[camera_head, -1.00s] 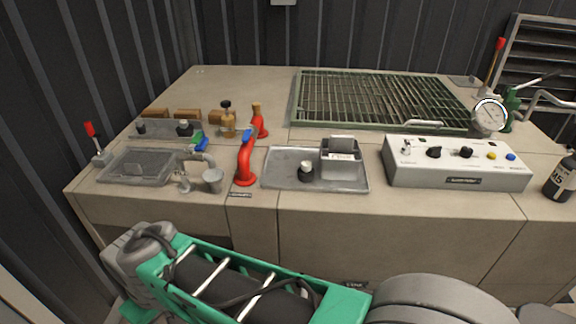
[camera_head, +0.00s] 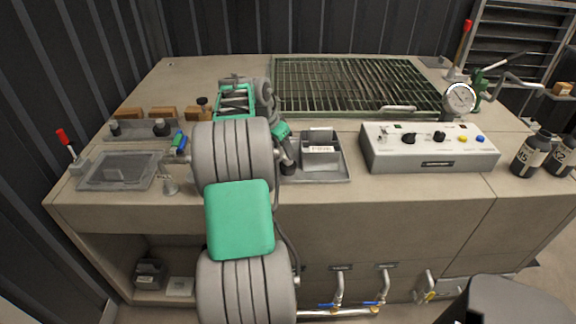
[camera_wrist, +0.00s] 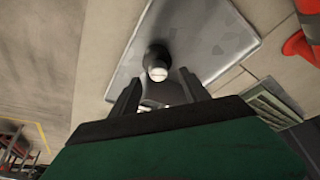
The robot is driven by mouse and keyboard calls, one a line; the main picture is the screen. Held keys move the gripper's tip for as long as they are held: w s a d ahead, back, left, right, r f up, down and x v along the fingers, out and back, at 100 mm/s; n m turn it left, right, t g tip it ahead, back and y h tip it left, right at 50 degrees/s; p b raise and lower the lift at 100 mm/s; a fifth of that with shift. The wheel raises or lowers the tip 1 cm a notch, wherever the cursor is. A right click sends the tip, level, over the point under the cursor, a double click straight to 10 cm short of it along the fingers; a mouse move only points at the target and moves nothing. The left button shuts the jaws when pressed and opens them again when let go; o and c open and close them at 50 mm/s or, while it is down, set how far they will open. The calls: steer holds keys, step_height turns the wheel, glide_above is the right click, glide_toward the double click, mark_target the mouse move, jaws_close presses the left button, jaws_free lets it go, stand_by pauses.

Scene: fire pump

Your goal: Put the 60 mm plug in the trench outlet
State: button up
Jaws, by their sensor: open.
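A small dark plug with a pale top (camera_wrist: 157,62) stands on a grey metal tray (camera_wrist: 215,38) in the wrist view. I cannot read its size. My gripper (camera_wrist: 160,78) is open, with its two dark fingers on either side of the plug's near edge; I cannot tell whether they touch it. In the head view my gripper (camera_head: 287,155) is over the left part of the tray (camera_head: 335,174), and my arm hides much around it. A dark bit of the plug (camera_head: 288,168) shows below it. I cannot make out the trench outlet; a green grating (camera_head: 355,85) lies at the back.
A white control box (camera_head: 430,148) and black bottles (camera_head: 531,153) are farther right. A shallow sink (camera_head: 115,172) and a red-handled lever (camera_head: 66,143) are at the left. The red pipe is visible in the wrist view (camera_wrist: 300,47).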

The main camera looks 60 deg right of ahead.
mark_target(288, 164)
steer(key=x, duration=0.4)
steer(key=shift+s+d+f, duration=0.2)
steer(key=shift+s+f, duration=0.05)
jaws_close()
steer(key=shift+r, duration=0.1)
